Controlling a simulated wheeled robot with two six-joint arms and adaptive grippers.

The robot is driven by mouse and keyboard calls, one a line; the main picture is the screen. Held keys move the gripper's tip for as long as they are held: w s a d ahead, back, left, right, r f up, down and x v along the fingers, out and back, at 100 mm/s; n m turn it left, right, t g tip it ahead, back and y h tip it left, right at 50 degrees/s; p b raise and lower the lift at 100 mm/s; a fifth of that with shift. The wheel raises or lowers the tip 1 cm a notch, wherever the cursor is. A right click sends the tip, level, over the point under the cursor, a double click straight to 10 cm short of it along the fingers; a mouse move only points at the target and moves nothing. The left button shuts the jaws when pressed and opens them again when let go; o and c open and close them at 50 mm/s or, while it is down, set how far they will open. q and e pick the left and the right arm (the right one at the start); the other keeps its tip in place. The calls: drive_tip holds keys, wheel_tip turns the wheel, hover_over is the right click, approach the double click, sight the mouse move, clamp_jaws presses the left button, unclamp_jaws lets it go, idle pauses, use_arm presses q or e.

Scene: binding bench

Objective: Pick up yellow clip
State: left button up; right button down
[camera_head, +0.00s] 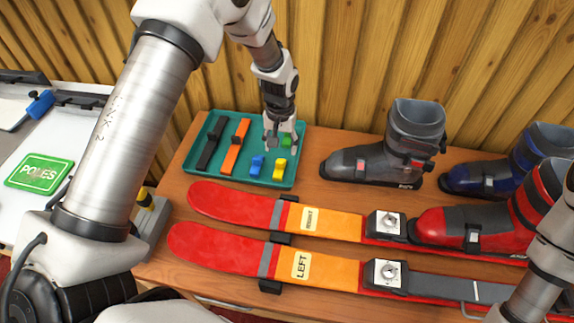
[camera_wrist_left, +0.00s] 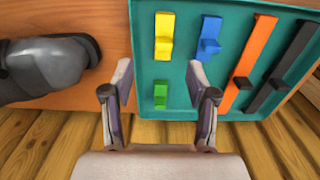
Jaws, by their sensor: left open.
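The yellow clip (camera_head: 279,170) lies in the teal tray (camera_head: 192,160) at its front right, beside the blue clip (camera_head: 257,166). In the left wrist view the yellow clip (camera_wrist_left: 165,36) is at the top centre, beyond the fingertips. My left gripper (camera_head: 279,143) is over the right part of the tray, near the green clip (camera_head: 287,141). In the left wrist view my left gripper (camera_wrist_left: 161,76) is open, with the green clip (camera_wrist_left: 160,95) showing between its fingers. My right gripper is not in view; only part of my right arm shows at the lower right.
A black strap (camera_head: 208,146) and an orange strap (camera_head: 236,146) lie in the tray's left part. A grey boot (camera_head: 375,164) stands right of the tray. Two red skis (camera_head: 230,199) lie in front of it. A wooden wall (camera_head: 340,60) rises behind.

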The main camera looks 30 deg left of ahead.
sight(280, 162)
use_arm(q)
drive_tip(key=shift+f, duration=0.55)
drive_tip(key=shift+w+f, duration=0.1)
drive_tip(key=shift+f, duration=0.25)
drive_tip(key=f, duration=0.2)
drive_tip(key=f+p, duration=0.1)
drive_tip(key=f, duration=0.3)
drive_tip(key=shift+a+f, duration=0.1)
drive_tip(key=shift+a, duration=0.25)
drive_tip(key=shift+f, duration=0.3)
clamp_jaws()
